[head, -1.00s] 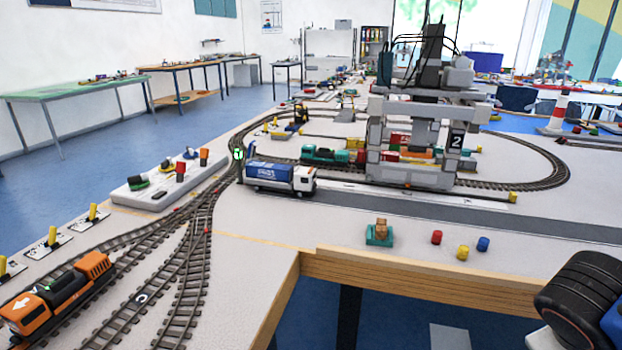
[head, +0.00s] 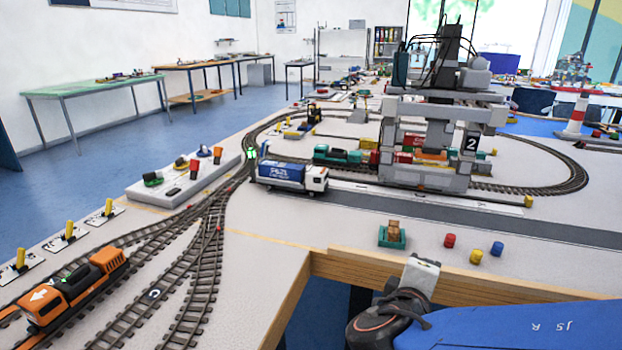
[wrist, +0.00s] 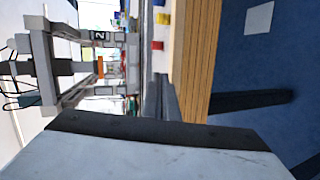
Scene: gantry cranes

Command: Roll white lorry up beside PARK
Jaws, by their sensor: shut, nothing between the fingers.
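The white lorry (head: 290,177) has a white cab facing right and a blue container on its back. It stands on the table at the left end of the grey road (head: 440,207), left of the gantry crane. I cannot read a PARK mark in either view. My gripper (wrist: 163,82) is shut and empty in the wrist view, pointing along the table edge. In the head view the end of my arm (head: 420,275) is at the bottom right by the wooden edge, well away from the lorry.
The gantry crane (head: 431,172) marked 2 stands over the tracks behind the road. A green tray (head: 392,240) with a brown block and red (head: 450,240), yellow (head: 476,257) and blue (head: 497,249) pieces lie in front. An orange locomotive (head: 75,288) stands on the left tracks.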

